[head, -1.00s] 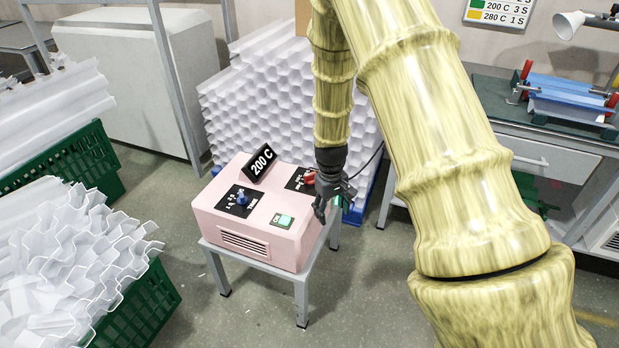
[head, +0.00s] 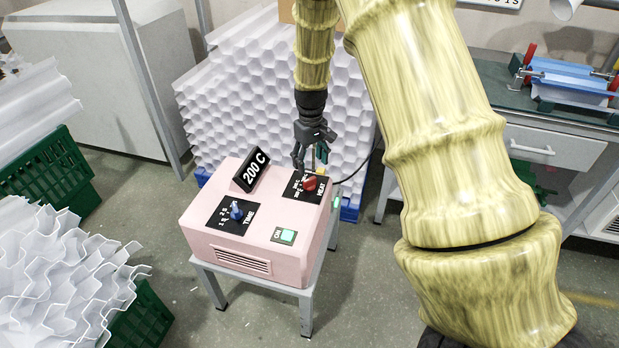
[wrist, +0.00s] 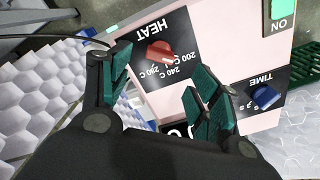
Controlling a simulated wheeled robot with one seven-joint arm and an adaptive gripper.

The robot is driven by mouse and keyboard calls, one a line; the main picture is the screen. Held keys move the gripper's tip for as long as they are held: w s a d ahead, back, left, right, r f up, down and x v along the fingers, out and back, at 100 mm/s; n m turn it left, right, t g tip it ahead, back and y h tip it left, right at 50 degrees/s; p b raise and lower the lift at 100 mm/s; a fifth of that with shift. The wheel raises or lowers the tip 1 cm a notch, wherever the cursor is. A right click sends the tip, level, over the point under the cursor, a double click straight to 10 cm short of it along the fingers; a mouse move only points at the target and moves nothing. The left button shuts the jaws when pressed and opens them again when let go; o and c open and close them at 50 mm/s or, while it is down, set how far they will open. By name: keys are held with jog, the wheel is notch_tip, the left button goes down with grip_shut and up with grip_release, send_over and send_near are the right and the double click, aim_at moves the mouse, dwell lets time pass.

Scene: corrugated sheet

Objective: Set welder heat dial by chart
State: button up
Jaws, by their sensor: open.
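The pink welder box (head: 262,258) stands on a small grey stand, its sign reading 200 C (head: 251,170). The red heat dial (head: 311,184) sits on a black HEAT plate at the top right; it also shows in the wrist view (wrist: 160,53), beside the marks 200 C, 240 C and a third partly unclear one. The blue time dial (head: 237,211) is at the left, also in the wrist view (wrist: 264,97). My gripper (head: 311,165) is open and empty, just above and behind the red dial. In the wrist view, the dial shows between my green-padded fingers (wrist: 168,85), apart from them.
A green-lit ON switch (head: 284,236) is on the box's front right. White corrugated stacks stand behind and at the left, with green crates (head: 52,190). A workbench (head: 560,125) stands at the right. A cable runs behind the box.

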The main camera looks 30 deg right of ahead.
aim_at(310, 179)
notch_tip(310, 179, down, 8)
jog(key=shift+f, duration=0.2)
dwell(0.3)
jog(key=c, duration=1)
